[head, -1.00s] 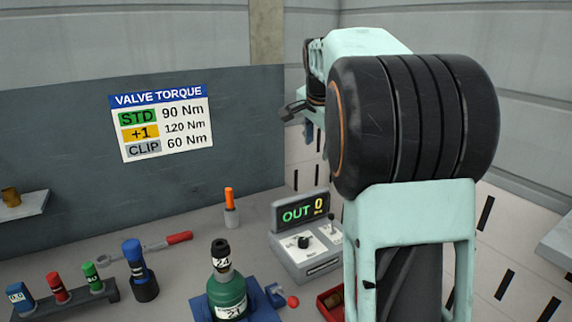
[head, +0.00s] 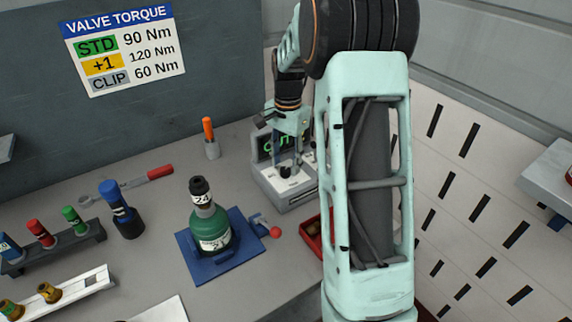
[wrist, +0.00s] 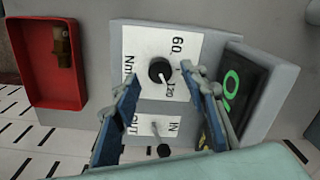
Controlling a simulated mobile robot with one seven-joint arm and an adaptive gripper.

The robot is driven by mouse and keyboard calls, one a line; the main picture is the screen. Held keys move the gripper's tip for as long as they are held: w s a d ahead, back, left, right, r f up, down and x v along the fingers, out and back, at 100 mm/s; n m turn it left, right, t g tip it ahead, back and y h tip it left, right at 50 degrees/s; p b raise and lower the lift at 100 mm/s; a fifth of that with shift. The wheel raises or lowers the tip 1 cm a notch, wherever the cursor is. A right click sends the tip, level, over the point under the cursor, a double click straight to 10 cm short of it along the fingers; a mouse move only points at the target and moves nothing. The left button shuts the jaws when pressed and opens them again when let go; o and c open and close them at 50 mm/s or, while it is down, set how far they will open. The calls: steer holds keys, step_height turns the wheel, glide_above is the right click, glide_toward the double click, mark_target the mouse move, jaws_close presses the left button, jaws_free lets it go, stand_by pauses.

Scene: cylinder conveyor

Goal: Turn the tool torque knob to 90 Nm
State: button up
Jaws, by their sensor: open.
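The tool torque knob (wrist: 160,70) is a round black dial on the white face of a grey control box (head: 278,197). Markings 60, 120 and Nm are printed around it. A short pale mark shows on the knob; its exact setting is hard to read. In the head view the knob (head: 286,172) sits just below my gripper (head: 287,152). In the wrist view my gripper (wrist: 160,76) is open, its blue-padded fingertips on either side of the knob with gaps between. The box's green-lettered display (head: 266,146) is partly hidden by my gripper.
An IN/OUT lever (wrist: 163,150) is beside the knob. A red bin (wrist: 45,65) with a brass part is next to the box. A green bottle (head: 213,228) stands on a blue base. The sign (head: 122,48) reads STD 90 Nm, +1 120 Nm, CLIP 60 Nm.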

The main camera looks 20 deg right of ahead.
steer(key=shift+f, duration=0.95)
jaws_close()
steer(key=n, duration=0.6)
steer(key=shift+w, duration=0.1)
steer(key=n, duration=0.5)
steer(key=shift+n, duration=0.4)
